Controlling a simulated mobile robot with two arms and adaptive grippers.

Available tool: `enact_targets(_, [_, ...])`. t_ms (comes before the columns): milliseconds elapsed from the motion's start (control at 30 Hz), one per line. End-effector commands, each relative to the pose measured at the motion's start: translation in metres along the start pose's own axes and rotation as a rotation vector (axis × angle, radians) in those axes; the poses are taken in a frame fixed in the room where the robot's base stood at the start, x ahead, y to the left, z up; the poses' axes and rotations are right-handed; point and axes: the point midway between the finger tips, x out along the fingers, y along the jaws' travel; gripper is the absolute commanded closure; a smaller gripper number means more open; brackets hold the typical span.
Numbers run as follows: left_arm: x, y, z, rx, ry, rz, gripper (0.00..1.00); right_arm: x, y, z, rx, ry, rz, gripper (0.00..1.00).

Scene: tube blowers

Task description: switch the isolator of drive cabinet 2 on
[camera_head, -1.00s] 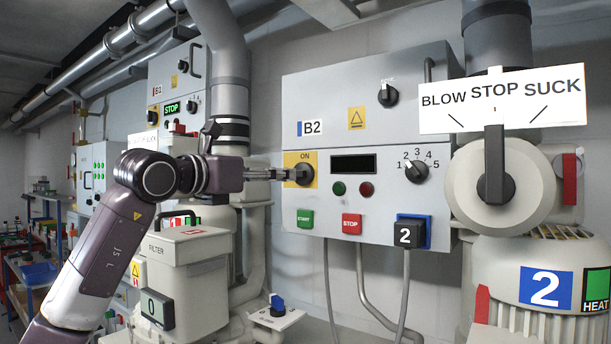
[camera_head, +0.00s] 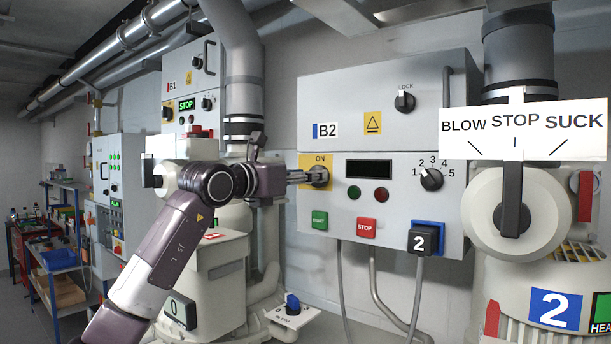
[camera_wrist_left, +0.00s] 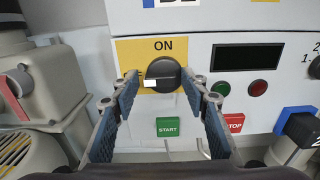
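Drive cabinet 2 (camera_head: 340,95) is the grey cabinet marked B2, in the middle of the head view. Its isolator is a black rotary knob (camera_head: 319,177) on a yellow plate marked ON. In the left wrist view the isolator knob (camera_wrist_left: 165,70) has its bar lying level, with a white mark at its left end, not towards ON above. My left gripper (camera_head: 303,177) is at the knob. In the wrist view its blue-padded fingers (camera_wrist_left: 163,86) are apart, one on each side of the knob's lower part; contact cannot be told. My right gripper is not in view.
Below the knob are a green START button (camera_head: 319,219) and a red STOP button (camera_head: 366,227). The cabinet's display (camera_head: 369,169) is dark. A black plug marked 2 (camera_head: 424,239) and a speed selector (camera_head: 431,179) are further right. The blower's lever (camera_head: 512,200) points up at STOP.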

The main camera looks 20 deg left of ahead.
Motion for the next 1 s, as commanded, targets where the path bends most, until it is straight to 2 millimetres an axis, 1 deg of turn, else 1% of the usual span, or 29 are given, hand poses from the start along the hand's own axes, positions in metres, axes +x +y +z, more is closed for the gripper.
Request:
enact_targets(33, [0.000,0.000,0.000,0.000,0.000,0.000,0.67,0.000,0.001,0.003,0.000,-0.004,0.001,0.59])
enact_targets(200, [0.000,0.000,0.000,0.000,-0.001,0.000,0.85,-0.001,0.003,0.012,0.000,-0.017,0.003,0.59])
enact_targets(300, [0.000,0.000,0.001,0.000,-0.001,0.000,0.94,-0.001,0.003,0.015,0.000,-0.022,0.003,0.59])
enact_targets(467, [0.000,0.000,0.001,0.008,-0.001,0.000,0.94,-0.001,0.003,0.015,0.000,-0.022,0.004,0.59])
enact_targets(667, [-0.001,0.000,0.002,0.069,-0.002,0.001,0.94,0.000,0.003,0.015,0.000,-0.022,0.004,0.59])
enact_targets(867, [-0.001,0.000,0.002,0.202,-0.002,0.002,0.94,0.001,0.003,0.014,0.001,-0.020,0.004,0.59])
enact_targets(1000, [-0.001,-0.001,0.003,0.328,-0.003,0.002,0.94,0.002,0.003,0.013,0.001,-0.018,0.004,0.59])
